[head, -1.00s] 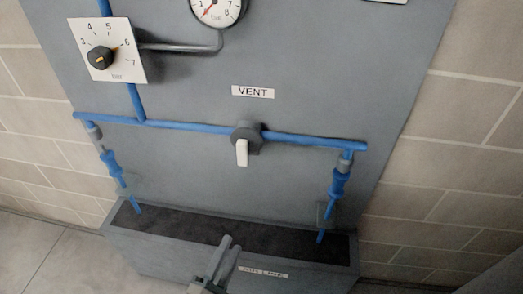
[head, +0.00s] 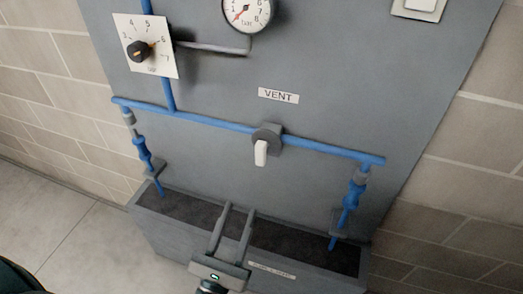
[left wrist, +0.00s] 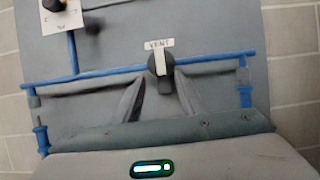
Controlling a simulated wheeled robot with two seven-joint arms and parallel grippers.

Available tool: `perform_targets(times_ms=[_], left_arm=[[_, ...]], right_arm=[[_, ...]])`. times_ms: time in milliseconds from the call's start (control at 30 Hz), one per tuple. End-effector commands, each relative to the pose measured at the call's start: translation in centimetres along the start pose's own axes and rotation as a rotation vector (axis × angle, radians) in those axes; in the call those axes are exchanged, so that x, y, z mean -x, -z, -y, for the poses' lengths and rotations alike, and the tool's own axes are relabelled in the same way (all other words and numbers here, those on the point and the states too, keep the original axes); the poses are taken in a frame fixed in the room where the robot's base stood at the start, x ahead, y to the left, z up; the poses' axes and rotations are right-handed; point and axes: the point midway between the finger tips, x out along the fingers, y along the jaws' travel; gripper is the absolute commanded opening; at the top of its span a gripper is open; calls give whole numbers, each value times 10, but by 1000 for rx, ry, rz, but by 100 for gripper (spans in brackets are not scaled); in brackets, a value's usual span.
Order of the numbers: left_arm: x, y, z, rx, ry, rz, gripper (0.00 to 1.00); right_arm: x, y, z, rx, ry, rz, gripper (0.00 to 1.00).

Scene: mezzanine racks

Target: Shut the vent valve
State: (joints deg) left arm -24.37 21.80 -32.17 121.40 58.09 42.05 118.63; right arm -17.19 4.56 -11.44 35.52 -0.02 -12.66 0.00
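The vent valve (head: 267,136) sits on a horizontal blue pipe (head: 205,120) below the VENT label (head: 278,95). Its white handle (head: 261,153) appears pointing down from the dark hub in the head view. In the left wrist view the white handle (left wrist: 160,59) appears above the hub, overlapping the label, so it seems to stick out from the panel. My left gripper (head: 239,208) is open and empty, below the handle and apart from it. In the left wrist view its two fingers (left wrist: 158,86) point toward the valve from below. My right gripper is not in view.
A dial knob (head: 138,50) is at upper left, and a pressure gauge (head: 245,12) at the top. A white switch plate (head: 420,8) is at upper right. A grey trough (head: 190,238) juts out below the panel. Blue drop pipes (head: 350,205) hang on both sides.

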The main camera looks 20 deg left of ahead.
Motion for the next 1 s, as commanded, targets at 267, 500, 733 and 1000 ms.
perform_targets(times_ms=[267, 500, 733, 1000], left_arm=[[-25, -4, 0, -1, -2, 2, 38], [-65, -5, 0, 0, -1, 2, 38], [-108, -5, 0, -2, -1, 3, 38], [-151, -4, 0, -1, 0, 1, 38]], right_arm=[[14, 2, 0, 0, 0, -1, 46], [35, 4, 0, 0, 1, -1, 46], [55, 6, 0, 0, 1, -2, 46], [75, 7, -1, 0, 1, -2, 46]])
